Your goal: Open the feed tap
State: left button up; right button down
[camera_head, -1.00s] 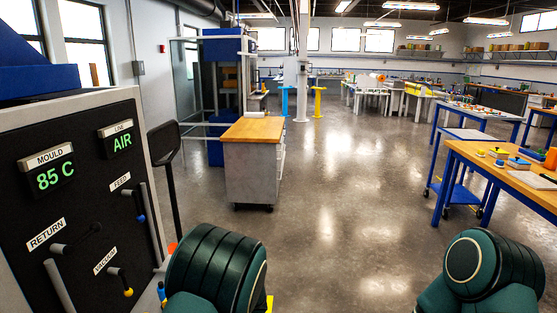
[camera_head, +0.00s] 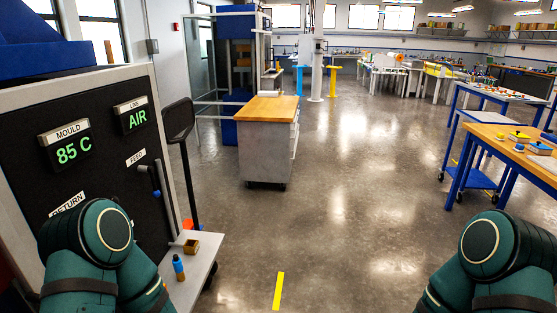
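The feed tap (camera_head: 156,192) is on the black panel (camera_head: 30,165) at the left, below the FEED label (camera_head: 135,158). Its dark lever has a blue tip and appears to hang down beside a grey upright pipe. My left arm, bent at the elbow, covers the lower panel, hiding the vacuum tap and part of the RETURN label (camera_head: 68,204). Neither gripper is in view; only upper parts of both arms show along the bottom edge.
Displays read MOULD 85 C (camera_head: 66,150) and LINE AIR (camera_head: 134,120). A low shelf (camera_head: 205,262) holds a blue-and-brown bottle (camera_head: 178,267) and a small wooden box (camera_head: 191,247). A wood-topped cabinet (camera_head: 266,150) stands beyond. The floor ahead is clear.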

aim_at(154, 183)
jog(key=l+u, duration=0.1)
jog(key=u, duration=1.25)
jog(key=i+z, duration=0.25)
jog(key=z, duration=0.2)
jog(key=i+z, duration=0.2)
jog(key=z, duration=0.25)
jog(key=i+z, duration=0.25)
jog(key=z, duration=0.2)
